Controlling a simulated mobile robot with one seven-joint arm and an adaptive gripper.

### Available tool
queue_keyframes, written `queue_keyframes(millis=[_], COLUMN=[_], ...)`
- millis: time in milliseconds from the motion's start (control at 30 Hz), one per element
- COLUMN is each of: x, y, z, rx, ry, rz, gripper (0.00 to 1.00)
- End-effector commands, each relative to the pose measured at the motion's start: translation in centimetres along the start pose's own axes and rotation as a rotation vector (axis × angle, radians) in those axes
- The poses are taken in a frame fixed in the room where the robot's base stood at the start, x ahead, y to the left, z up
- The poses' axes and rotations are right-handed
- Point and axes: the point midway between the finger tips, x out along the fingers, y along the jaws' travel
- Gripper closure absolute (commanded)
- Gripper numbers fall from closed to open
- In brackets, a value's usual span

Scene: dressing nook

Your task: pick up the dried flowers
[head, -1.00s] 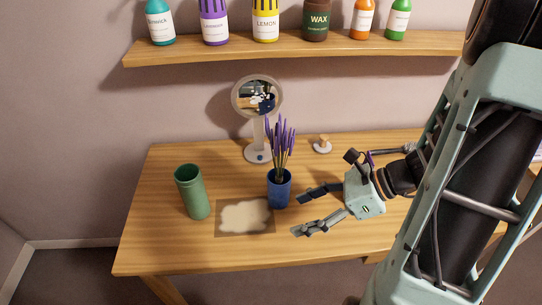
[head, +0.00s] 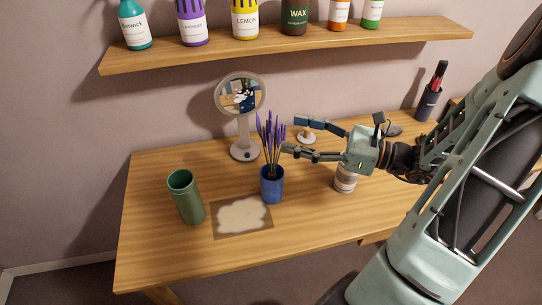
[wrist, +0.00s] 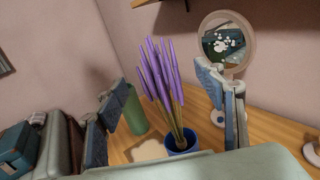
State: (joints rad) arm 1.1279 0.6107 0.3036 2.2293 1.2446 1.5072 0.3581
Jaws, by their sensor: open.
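The dried flowers (head: 271,140) are a bunch of purple spikes on brown stems, upright in a blue pot (head: 272,186) on the wooden table. My gripper (head: 290,135) is open and empty, just right of the flowers at about the height of their stems and heads. In the wrist view, the flowers (wrist: 163,75) stand between the two fingers of my gripper (wrist: 165,100), farther out in front of them. The pot (wrist: 181,145) is partly hidden by my gripper's body in that view.
A green vase (head: 186,197) and a pale-patterned mat (head: 224,230) are left of the pot. A round mirror (head: 240,98) stands behind it. A can (head: 345,180) is under my gripper. A small stand (head: 306,138) is behind the fingers. A shelf (head: 290,43) with bottles hangs above.

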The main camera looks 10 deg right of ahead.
Motion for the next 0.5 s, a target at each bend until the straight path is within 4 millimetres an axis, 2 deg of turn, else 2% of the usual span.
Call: queue_keyframes(millis=[233,500], x=[2.2,6.0], y=[0.1,0.1], z=[0.0,0.0], rx=[0.001,0.001], ry=[0.002,0.001], rz=[0.003,0.003], gripper=[0.37,0.37])
